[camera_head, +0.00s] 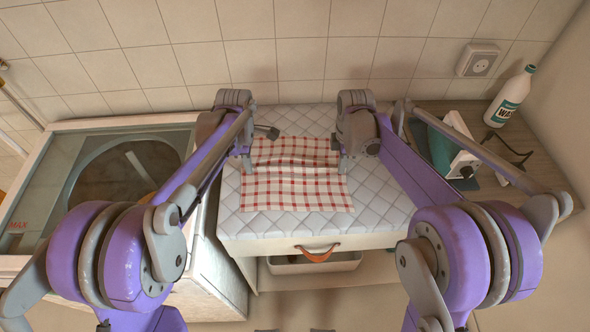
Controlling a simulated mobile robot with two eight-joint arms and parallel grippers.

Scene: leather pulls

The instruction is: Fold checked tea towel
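The red-and-white checked tea towel (293,190) lies on a pale quilted pad (385,204) on top of a cabinet. A wavy crease runs across the towel between my two grippers, and the cloth beyond it looks slightly raised. My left gripper (247,163) is at the towel's left edge, level with the crease. My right gripper (343,164) is at the right edge, at about the same height in the picture. Both point down at the cloth. The fingertips are small and partly hidden by my arms, so I cannot tell whether they grip the fabric.
A front-side drawer has a brown leather pull (317,254), with a pale bin (290,264) below. A glass-topped washer (110,190) stands left. On the right counter are an iron (455,150) and a white bottle (510,97). A tiled wall (290,60) closes the back.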

